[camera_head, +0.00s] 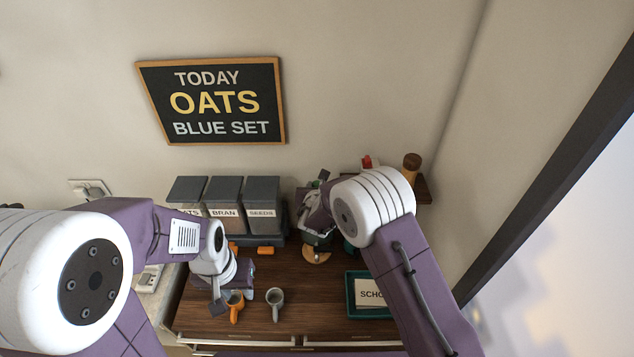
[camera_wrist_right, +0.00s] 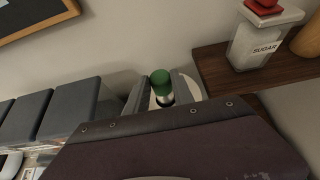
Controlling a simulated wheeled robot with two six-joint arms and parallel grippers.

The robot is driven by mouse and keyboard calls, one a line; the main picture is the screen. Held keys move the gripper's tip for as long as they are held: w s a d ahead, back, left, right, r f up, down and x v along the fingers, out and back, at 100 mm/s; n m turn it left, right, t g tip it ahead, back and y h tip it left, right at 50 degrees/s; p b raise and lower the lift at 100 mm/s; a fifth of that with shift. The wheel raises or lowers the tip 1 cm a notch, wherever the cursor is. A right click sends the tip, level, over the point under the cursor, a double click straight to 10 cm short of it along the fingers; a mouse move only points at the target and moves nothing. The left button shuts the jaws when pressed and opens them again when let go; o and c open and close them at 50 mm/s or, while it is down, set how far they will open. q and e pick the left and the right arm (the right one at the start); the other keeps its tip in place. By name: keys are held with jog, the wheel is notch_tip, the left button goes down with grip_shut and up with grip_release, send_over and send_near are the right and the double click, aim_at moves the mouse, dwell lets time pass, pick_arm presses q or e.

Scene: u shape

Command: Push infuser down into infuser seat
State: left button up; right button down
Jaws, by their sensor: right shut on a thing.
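In the right wrist view a green-topped piece (camera_wrist_right: 160,83), which looks like the infuser, stands upright between the two grey fingers of my right gripper (camera_wrist_right: 164,92). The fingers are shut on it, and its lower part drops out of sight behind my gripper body. A pale round surface shows just beyond it; I cannot tell whether that is the infuser seat. In the head view my right wrist covers most of this spot.
Dark-lidded bins (camera_head: 224,192) line the wall. A green tray (camera_head: 351,300) with a card is at right. A shelf (camera_wrist_right: 222,72) with a sugar jar (camera_wrist_right: 258,42) sits close right of my right gripper. The counter's middle is clear.

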jog(key=shift+f+b, duration=0.4)
jog(key=shift+f, duration=0.8)
jog(key=c, duration=1)
grip_release()
jog(key=shift+s, duration=0.1)
jog(key=s+b, duration=0.3)
jog(key=s, duration=0.5)
jog(key=shift+s, duration=0.35)
